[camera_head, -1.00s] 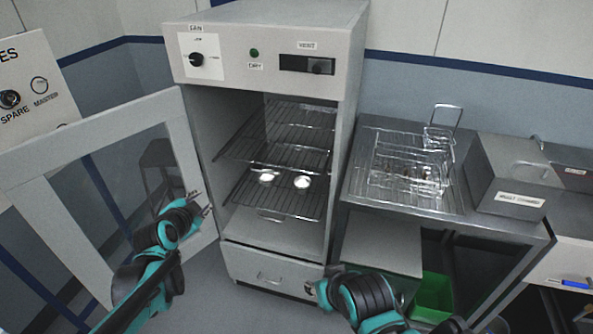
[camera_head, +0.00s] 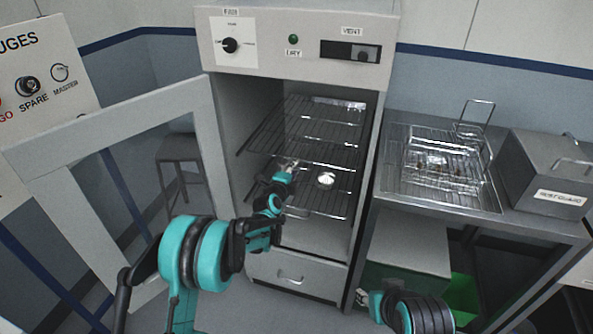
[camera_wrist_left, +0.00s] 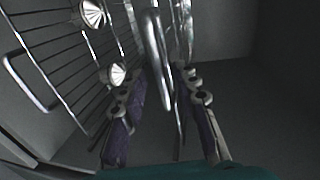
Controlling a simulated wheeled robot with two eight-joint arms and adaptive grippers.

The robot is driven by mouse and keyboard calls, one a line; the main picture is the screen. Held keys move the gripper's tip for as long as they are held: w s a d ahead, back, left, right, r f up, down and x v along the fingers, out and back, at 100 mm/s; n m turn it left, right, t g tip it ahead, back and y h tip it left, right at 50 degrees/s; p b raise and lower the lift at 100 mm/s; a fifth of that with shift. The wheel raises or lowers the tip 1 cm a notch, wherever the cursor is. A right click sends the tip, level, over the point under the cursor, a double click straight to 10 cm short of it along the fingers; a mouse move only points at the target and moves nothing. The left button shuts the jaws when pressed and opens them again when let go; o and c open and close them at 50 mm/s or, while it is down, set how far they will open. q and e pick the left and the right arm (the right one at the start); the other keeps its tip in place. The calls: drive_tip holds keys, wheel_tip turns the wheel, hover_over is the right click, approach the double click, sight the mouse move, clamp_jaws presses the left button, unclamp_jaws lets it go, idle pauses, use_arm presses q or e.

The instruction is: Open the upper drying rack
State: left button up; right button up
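The upper drying rack (camera_head: 312,132), a wire shelf, sits inside the open cabinet above a lower wire rack (camera_head: 334,203). My left gripper (camera_head: 290,166) is at the upper rack's front edge. In the left wrist view its fingers (camera_wrist_left: 160,92) are spread, with a bent metal bar (camera_wrist_left: 155,55), seemingly the upper rack's handle, between them and a gap around it. Whether a finger touches it I cannot tell. My right gripper (camera_head: 364,298) is low in front of the cabinet, small and partly cut off by its wrist.
The cabinet door (camera_head: 110,165) stands open at left. One shiny round part (camera_head: 325,180) shows on the lower rack; two show in the wrist view. A drawer (camera_head: 292,276) is below. A steel table (camera_head: 400,205) with a wire basket (camera_head: 440,155) stands right.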

use_arm(q)
drive_tip(key=shift+x, duration=1)
clamp_jaws()
